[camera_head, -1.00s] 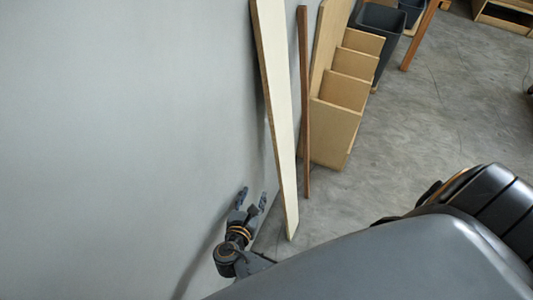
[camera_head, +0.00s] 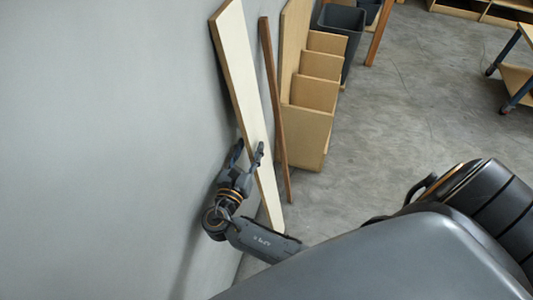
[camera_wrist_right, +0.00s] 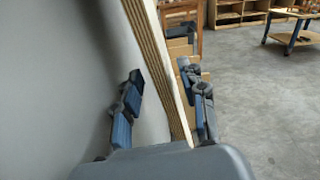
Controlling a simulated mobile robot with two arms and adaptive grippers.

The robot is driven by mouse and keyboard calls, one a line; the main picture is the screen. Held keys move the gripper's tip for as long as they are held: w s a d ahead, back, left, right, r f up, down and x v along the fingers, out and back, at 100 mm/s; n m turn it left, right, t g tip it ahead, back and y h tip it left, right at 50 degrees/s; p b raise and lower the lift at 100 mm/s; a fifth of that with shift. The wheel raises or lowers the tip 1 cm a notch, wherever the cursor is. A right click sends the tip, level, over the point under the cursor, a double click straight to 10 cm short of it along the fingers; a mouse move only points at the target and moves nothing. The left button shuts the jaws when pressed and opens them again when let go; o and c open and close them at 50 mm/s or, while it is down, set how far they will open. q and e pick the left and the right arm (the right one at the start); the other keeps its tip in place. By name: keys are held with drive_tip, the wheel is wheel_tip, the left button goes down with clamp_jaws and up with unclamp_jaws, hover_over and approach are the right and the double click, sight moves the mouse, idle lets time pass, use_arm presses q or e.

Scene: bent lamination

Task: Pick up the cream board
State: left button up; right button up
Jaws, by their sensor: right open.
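The cream board (camera_head: 245,70) is a long, pale plank that stands tilted, close along the grey wall. In the right wrist view the board (camera_wrist_right: 163,70) shows its layered edge, running up between my fingers. My right gripper (camera_head: 248,150) is open near the lower half of the board. One finger is on the wall side and the other is in front of the pale face. In the right wrist view the right gripper (camera_wrist_right: 163,100) has a gap between the board and the wall-side finger; whether the other finger touches is unclear. My left gripper is not in view.
A thin brown strip (camera_head: 273,100) stands just right of the board. Beyond it is a wooden rack (camera_head: 309,125) with stepped compartments, then a dark bin (camera_head: 341,40). The wall (camera_head: 100,130) is close on the left. A wheeled cart (camera_head: 518,80) stands far right, with open floor between.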

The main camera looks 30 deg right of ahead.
sight(256, 136)
drive_tip(key=x, duration=0.5)
drive_tip(key=shift+s+d+p, duration=0.1)
drive_tip(key=shift+s+p, duration=0.05)
drive_tip(key=shift+p, duration=0.2)
clamp_jaws()
drive_tip(key=shift+r, duration=0.1)
